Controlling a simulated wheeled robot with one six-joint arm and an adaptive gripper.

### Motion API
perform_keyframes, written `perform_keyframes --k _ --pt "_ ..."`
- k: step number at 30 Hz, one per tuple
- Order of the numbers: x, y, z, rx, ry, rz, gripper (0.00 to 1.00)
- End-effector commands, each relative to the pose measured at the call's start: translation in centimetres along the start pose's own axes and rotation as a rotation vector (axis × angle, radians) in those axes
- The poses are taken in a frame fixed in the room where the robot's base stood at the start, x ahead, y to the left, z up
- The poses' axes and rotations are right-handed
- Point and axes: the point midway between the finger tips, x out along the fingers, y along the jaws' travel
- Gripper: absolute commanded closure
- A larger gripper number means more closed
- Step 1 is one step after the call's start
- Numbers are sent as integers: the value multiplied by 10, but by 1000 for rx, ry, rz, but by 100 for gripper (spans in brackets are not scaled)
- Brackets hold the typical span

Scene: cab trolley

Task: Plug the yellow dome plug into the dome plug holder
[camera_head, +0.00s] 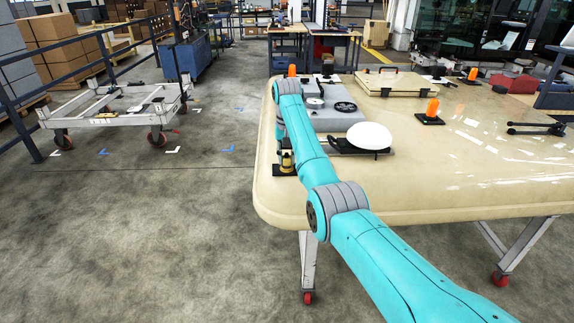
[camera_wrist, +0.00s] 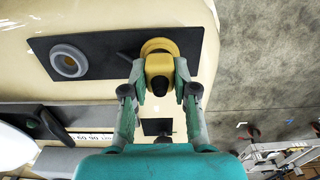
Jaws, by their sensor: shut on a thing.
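The yellow dome plug (camera_wrist: 157,46) is between my gripper's fingers (camera_wrist: 160,90) in the wrist view, and the fingers are closed on its sides. It is over the right end of a black plate (camera_wrist: 110,53); I cannot tell whether it touches the plate. The dome plug holder, a grey ring with a dark centre (camera_wrist: 69,62), is on the left part of the same plate, apart from the plug. In the head view the plug (camera_head: 286,156) shows small at the table's left edge, beside my arm. The holder is hidden there behind my arm.
The cream table (camera_head: 420,190) ends just beside the plate. A white dome (camera_head: 370,136) on a black stand, a grey unit (camera_head: 335,118) with dark discs and an orange beacon (camera_head: 432,108) stand nearby. A white trolley (camera_head: 118,108) stands on open floor at left.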

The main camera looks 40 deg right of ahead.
Motion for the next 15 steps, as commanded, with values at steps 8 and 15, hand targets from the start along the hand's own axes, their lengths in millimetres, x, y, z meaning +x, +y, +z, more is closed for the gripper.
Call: perform_keyframes --k 8,15 --pt "-10 0 0 0 0 0 100" --pt "-18 0 0 0 -1 0 100"
